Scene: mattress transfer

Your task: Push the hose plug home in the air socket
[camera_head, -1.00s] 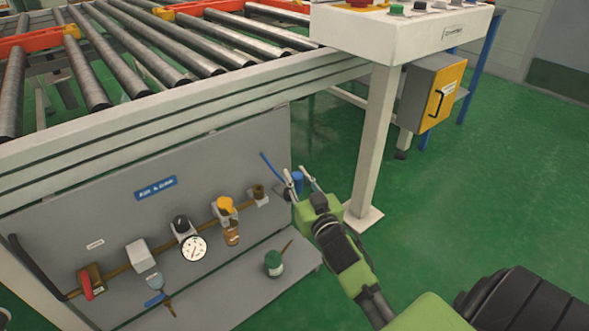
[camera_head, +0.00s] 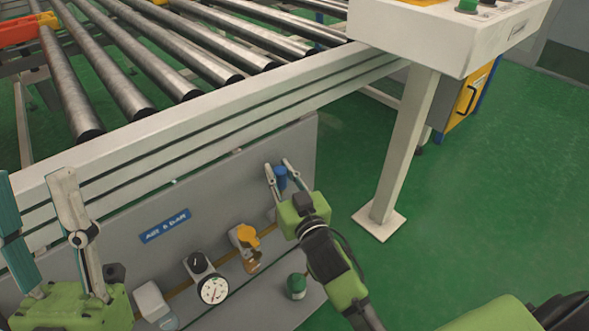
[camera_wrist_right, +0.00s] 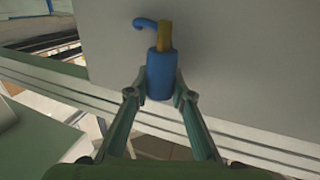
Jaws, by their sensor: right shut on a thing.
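The blue hose plug (camera_head: 281,176) is between the fingers of my right gripper (camera_head: 280,166), in front of the grey panel's upper right. In the right wrist view the plug (camera_wrist_right: 159,75) is a blue cylinder between the two fingertips (camera_wrist_right: 158,92).
The grey panel (camera_head: 215,195) carries a blue label (camera_head: 165,226), a gauge (camera_head: 213,289) and a yellow-topped valve (camera_head: 246,237). A green pot (camera_head: 297,286) stands on the ledge. The roller conveyor (camera_head: 150,75) is above. A white post (camera_head: 402,150) stands to the right; green floor lies beyond.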

